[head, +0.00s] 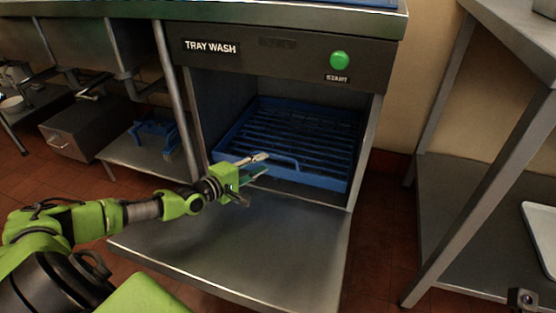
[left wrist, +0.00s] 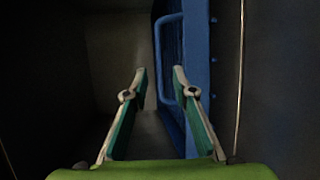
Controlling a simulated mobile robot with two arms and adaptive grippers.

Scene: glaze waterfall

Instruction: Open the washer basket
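The washer basket (head: 300,125) is a blue slatted tray inside the tray washer (head: 290,60), whose front door (head: 250,250) is folded down. A blue loop handle (head: 284,159) is on the basket's front edge. My left gripper (head: 265,163) is open in front of that edge, at the handle's left end. In the left wrist view, its fingers (left wrist: 160,78) are apart and empty. The handle (left wrist: 161,60) shows beyond and between them, along the basket's blue wall (left wrist: 197,70). I cannot tell whether the fingers touch it.
A green start button (head: 340,60) is on the washer's front panel. The lowered door lies bare under my left arm. A steel table (head: 485,120) stands at right with a white tray (head: 545,235) on its lower shelf. A blue rack (head: 152,133) is on the left shelf.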

